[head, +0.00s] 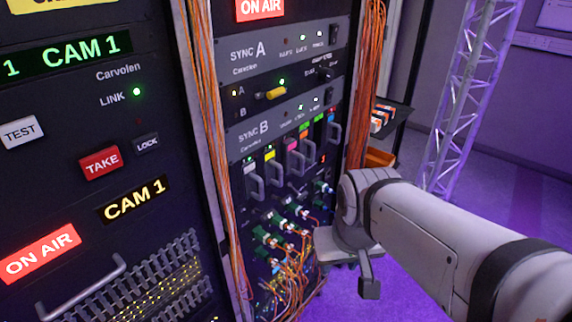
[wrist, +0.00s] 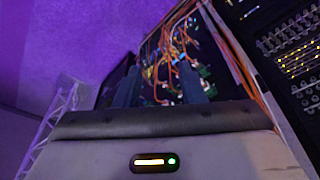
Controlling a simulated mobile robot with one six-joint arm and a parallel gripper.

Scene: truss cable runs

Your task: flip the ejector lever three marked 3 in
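In the head view a row of card modules (head: 291,143) with coloured labels and grey handles sits in the right rack, below the SYNC B panel (head: 262,128). Small lever-like parts (head: 297,191) show under the handles. Their numbers are too small to read, so I cannot tell which lever is marked 3. My gripper is at the end of the pale arm, right of the rack's lower part; its fingers are not clear in the head view. In the wrist view my gripper (wrist: 159,72) has two dark fingers spread apart with nothing held between them. Cables and green connectors lie beyond.
Orange cables (head: 290,268) and green connectors (head: 275,238) crowd the rack below the modules. A cable bundle (head: 362,85) runs down the rack's right edge. A metal truss (head: 460,100) and a shelf (head: 390,125) stand to the right. Purple floor is clear there.

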